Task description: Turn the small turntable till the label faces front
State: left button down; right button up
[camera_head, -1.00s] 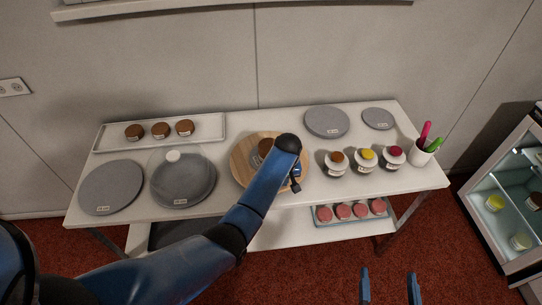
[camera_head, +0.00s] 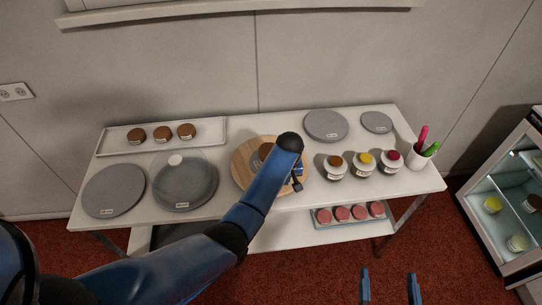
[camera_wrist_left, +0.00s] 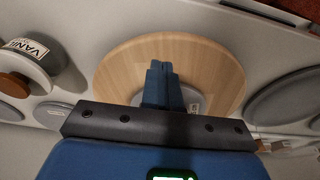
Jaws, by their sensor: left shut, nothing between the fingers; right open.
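The small round wooden turntable (camera_head: 243,163) stands mid-table. A brown-topped item (camera_head: 264,150) on it is partly hidden by my left arm. In the left wrist view the turntable (camera_wrist_left: 125,73) lies under my left gripper (camera_wrist_left: 158,72), whose fingers are shut with nothing between them. Behind the fingers, a grey round piece with a small pale label (camera_wrist_left: 194,107) shows partly; its lettering is unreadable. I cannot tell whether the fingers touch the turntable. My right gripper (camera_head: 390,286) is open and empty, low in the head view, apart from the table.
A white tray (camera_head: 210,132) with brown cakes is at the back left.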

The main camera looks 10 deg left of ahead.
pick_arm(q)
jog(key=s+a+p, duration=0.1)
jog(key=a+p, duration=0.1)
jog(key=s+a+p, duration=0.1)
jog(key=a+p, duration=0.1)
jog(key=s+a+p, duration=0.1)
jog(key=a+p, duration=0.1)
jog(key=shift+s+a+r, duration=0.1)
jog(key=shift+s+a, duration=0.1)
jog(key=shift+s, duration=0.05)
jog(key=shift+a, duration=0.25)
jog(key=w+a, duration=0.1)
jog(key=a, duration=0.1)
jog(key=w+a, duration=0.1)
jog(key=a, duration=0.1)
jog(key=w+a+b, duration=0.1)
jog(key=a, duration=0.2)
jog(key=shift+d, duration=0.15)
jog(key=shift+f, duration=0.3)
